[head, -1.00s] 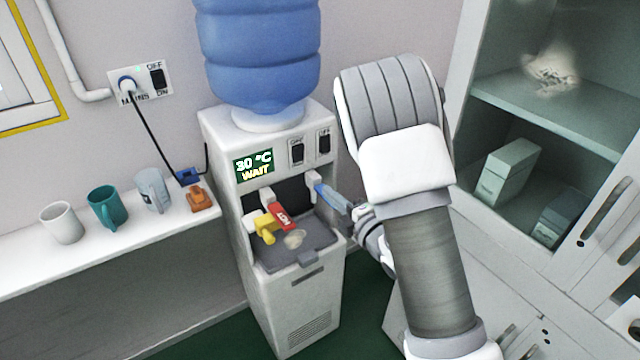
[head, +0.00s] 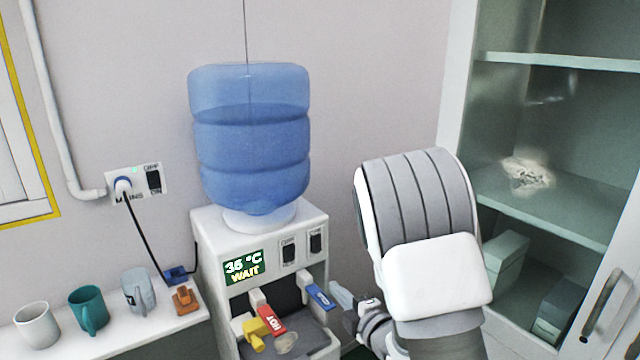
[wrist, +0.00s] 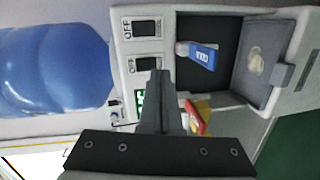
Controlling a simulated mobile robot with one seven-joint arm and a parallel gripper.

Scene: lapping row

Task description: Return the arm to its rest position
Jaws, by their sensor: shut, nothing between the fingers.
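My gripper (head: 349,309) is at the right side of the water dispenser (head: 210,240), beside the blue cold tap lever (head: 320,296). Its fingers are closed together with nothing between them, and they also show in the wrist view (wrist: 160,100). My arm bends up and over at the right of the head view. In the wrist view the blue cold lever (wrist: 202,54) is apart from the fingers, and the red lever (wrist: 198,116) is partly hidden behind them.
The dispenser display (head: 243,266) reads 35 °C WAIT. A blue bottle (head: 250,140) stands on top. Three mugs, the nearest to it grey (head: 139,290), and an orange object (head: 186,300) are on the left shelf. A glass-fronted cabinet (head: 550,210) stands at right.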

